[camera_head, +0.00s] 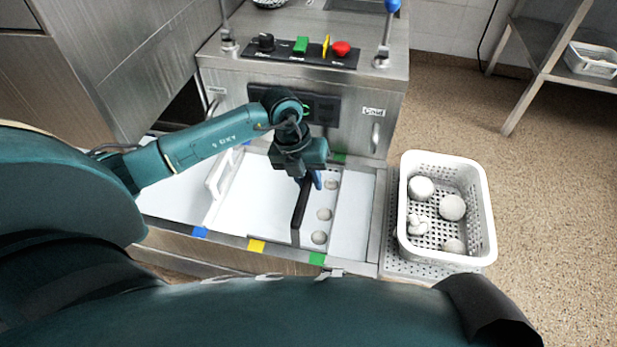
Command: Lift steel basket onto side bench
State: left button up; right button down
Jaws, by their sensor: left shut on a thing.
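A light perforated basket (487,212) stands at the right, holding several pale rounded items. It looks white or pale grey, and I cannot tell whether it is steel. It rests on a grey perforated surface (405,268) beside the machine. My left gripper (303,180) points down over the white bed of the machine, well left of the basket. It is shut on a dark upright bar (300,215); the fingers are partly hidden by the wrist. My right gripper is not in view.
Several pale round pieces (324,214) lie in a row right of the bar. A white handle (219,178) stands left of it. A control panel (300,50) tops the machine. Another basket (592,62) sits on a steel rack (545,60) at the upper right. Open floor lies between.

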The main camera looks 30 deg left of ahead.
pick_arm(q)
grip_shut()
jog(key=shift+r, duration=0.2)
jog(key=shift+r+p, duration=1.05)
jog(key=shift+p, duration=0.05)
dwell(0.4)
